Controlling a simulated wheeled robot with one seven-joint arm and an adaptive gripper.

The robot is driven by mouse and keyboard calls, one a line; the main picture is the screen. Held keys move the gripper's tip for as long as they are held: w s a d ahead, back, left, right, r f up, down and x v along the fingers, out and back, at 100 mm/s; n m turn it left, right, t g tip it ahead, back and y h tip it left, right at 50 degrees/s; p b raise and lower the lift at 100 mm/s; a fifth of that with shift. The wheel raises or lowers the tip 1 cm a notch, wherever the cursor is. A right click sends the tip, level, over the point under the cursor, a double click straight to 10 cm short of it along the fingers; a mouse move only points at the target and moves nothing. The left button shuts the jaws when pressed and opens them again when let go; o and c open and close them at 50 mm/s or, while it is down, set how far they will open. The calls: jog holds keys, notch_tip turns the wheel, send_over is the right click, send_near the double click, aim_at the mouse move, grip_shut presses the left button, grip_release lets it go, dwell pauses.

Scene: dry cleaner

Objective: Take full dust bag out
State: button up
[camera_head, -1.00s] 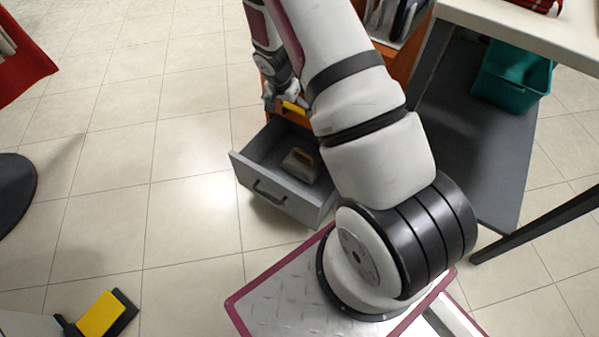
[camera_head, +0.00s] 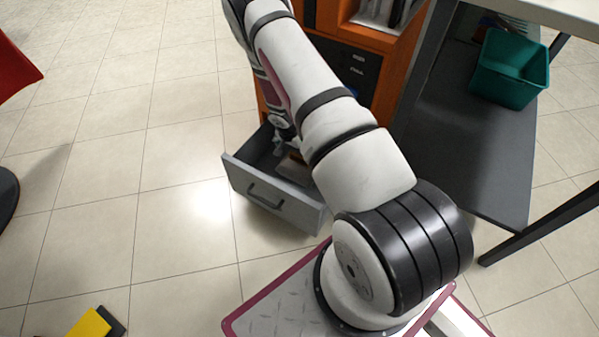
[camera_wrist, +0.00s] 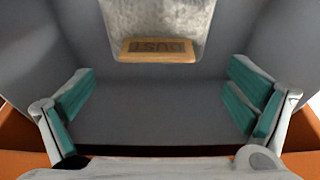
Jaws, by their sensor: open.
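The dust bag (camera_wrist: 160,22) is grey with a tan collar (camera_wrist: 158,50) marked "DUST". It lies in the open grey drawer (camera_wrist: 150,110), at the top middle of the wrist view. In the head view only a small part of the bag shows in the drawer (camera_head: 265,200), beside my arm. My gripper (camera_wrist: 160,100) is open, its teal-padded fingers spread wide to left and right. It is empty, and the bag lies beyond the gap between the fingers, apart from them. In the head view my arm hides most of the gripper.
The drawer belongs to an orange cabinet (camera_head: 398,85). Right of it stands a table with a dark lower shelf (camera_head: 465,150) bearing a green bin (camera_head: 512,70). A yellow and black item (camera_head: 92,322) lies on the floor at lower left. The tiled floor left of the drawer is clear.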

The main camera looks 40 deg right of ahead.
jog(key=b, duration=0.3)
send_over(299, 166)
jog(key=shift+a+x, duration=0.2)
jog(key=shift+x, duration=0.7)
jog(key=shift+a+x, duration=0.15)
jog(key=shift+x, duration=0.75)
jog(key=shift+a+x, duration=0.2)
jog(key=shift+x, duration=0.7)
jog(key=shift+f, duration=0.15)
jog(key=c, duration=1.7)
